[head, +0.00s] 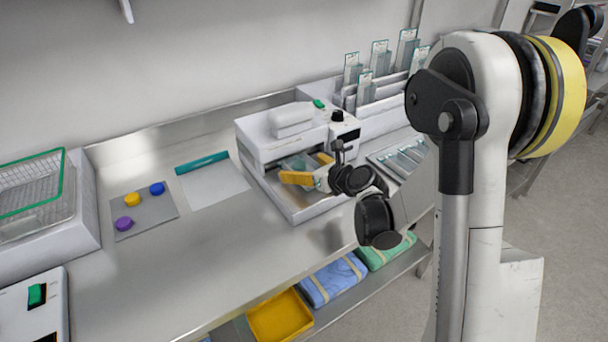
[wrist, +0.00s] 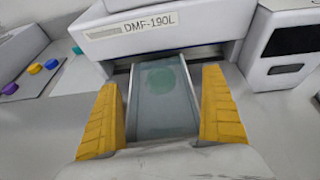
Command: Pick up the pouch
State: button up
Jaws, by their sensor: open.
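A flat translucent grey-teal pouch (wrist: 163,100) with a green round mark lies at the front opening of the white machine labelled DMF-190L. In the head view the pouch (head: 294,162) is partly hidden by my gripper. My gripper (head: 309,169) has two yellow fingers spread apart. In the wrist view the gripper (wrist: 161,85) has one finger on each side of the pouch, with gaps between, and holds nothing. I cannot tell its exact height above the pouch.
The white machine (head: 265,145) stands close in front of the fingers. A rack of upright pouches (head: 362,92) is behind it to the right. A grey mat (head: 150,222) with coloured caps and a green wire basket (head: 60,200) are left. The counter's front middle is clear.

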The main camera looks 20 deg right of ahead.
jog(key=c, duration=1.3)
jog(key=shift+r, duration=0.1)
